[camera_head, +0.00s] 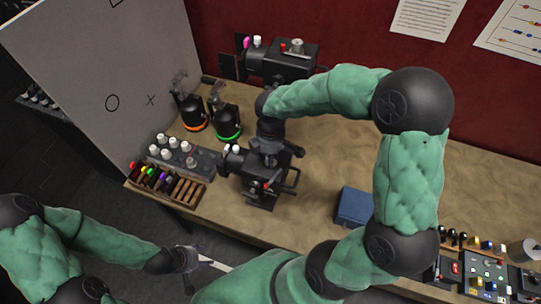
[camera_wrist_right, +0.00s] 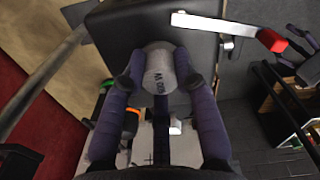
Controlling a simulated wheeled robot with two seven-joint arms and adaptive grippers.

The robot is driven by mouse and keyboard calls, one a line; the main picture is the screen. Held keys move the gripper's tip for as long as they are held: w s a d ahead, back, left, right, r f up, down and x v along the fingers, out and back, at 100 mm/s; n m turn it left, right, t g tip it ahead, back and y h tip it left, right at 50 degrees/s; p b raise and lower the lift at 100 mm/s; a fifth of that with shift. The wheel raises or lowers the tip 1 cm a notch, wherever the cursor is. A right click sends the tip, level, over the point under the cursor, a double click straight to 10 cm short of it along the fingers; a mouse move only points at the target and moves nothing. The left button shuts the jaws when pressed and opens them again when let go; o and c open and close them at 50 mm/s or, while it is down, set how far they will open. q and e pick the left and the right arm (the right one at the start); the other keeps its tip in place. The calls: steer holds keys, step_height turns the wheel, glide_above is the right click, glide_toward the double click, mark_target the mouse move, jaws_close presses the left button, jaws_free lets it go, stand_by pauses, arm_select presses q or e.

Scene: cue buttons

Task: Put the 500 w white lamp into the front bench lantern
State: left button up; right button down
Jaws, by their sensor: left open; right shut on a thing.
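The front bench lantern (camera_head: 262,192), a black box with a red-tipped lever, stands on the bench in the head view. My right gripper (camera_head: 270,155) is directly over it. In the right wrist view, its fingers (camera_wrist_right: 160,85) are shut on the sides of a pale cylindrical lamp (camera_wrist_right: 158,72) whose upside-down marking reads 500 W. The lamp is in front of the black lantern housing (camera_wrist_right: 120,25); I cannot tell whether it touches or sits in it. The gripper hides the lamp in the head view. My left gripper (camera_head: 190,264) is open and empty, low beside the bench's front edge.
A second lantern (camera_head: 280,62) stands at the back wall. Left of the front lantern are a rack of white lamps (camera_head: 190,163), a slotted colour rack (camera_head: 176,190), and two dark fixtures with orange (camera_head: 193,112) and green rings. A blue box (camera_head: 353,207) lies right; bench between is clear.

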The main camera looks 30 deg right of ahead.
steer(key=c, duration=0.9)
jaws_free()
steer(key=shift+r, duration=0.1)
step_height(320, 180, up, 12)
steer(key=shift+f, duration=0.1)
